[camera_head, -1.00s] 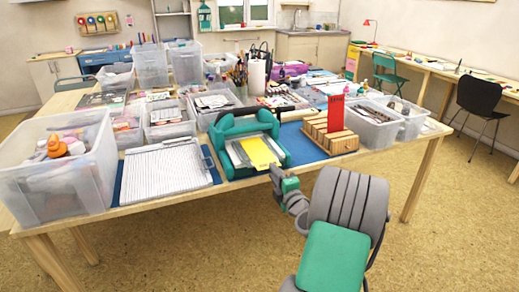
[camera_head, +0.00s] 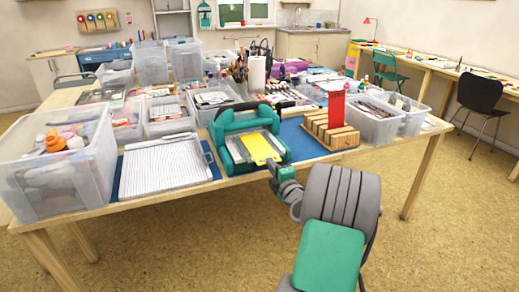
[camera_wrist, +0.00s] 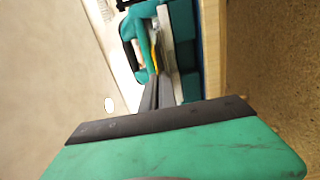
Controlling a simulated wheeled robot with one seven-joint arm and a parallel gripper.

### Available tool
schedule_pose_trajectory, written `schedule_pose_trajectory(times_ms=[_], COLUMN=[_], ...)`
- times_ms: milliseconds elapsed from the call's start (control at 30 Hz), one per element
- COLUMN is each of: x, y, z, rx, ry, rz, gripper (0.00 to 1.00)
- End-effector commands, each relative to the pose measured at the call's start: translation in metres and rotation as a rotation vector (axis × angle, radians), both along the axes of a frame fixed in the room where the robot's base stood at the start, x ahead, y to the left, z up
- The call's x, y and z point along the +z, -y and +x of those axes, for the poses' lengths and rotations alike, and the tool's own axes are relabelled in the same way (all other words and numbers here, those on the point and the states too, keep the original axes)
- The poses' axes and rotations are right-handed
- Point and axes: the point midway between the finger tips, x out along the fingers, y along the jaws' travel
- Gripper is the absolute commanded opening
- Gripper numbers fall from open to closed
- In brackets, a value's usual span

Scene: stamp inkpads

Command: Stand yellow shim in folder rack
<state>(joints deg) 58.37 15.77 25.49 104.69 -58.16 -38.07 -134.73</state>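The yellow shim (camera_head: 261,148) lies flat on the grey bed of a teal die-cutting machine (camera_head: 222,127), its near end toward me. The wooden folder rack (camera_head: 345,141) stands to the right, with a red upright panel (camera_head: 336,110) in it. My gripper (camera_head: 272,166) is at the near edge of the bed, close to the shim's near end. In the wrist view my dark fingers (camera_wrist: 160,88) are close together, and a thin yellow edge of the shim (camera_wrist: 153,66) shows at their tips. I cannot tell whether they grip it.
A white ridged board (camera_head: 165,162) lies left of the machine, and a clear tub (camera_head: 60,180) stands farther left. More clear tubs (camera_head: 372,128) stand right of the rack. A blue mat (camera_head: 295,138) lies between machine and rack. Many supplies crowd the table behind.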

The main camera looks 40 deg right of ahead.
Motion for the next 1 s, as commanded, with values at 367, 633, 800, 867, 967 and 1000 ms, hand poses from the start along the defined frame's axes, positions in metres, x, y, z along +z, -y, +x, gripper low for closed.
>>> schedule_pose_trajectory(times_ms=[367, 633, 800, 867, 967, 1000], x=[0.007, 0.022, 0.022, 0.023, 0.031, 0.035], y=[-0.001, -0.003, -0.003, -0.004, -0.005, -0.005], z=[-0.003, -0.012, -0.012, -0.012, -0.017, -0.019], rx=[0.000, -0.001, 0.000, 0.000, -0.001, -0.001], ry=[0.001, 0.000, 0.000, 0.000, 0.001, 0.001], rz=[-0.001, 0.001, 0.001, 0.000, -0.002, -0.003], gripper=[0.00, 0.00, 0.00, 0.00, 0.00, 0.00])
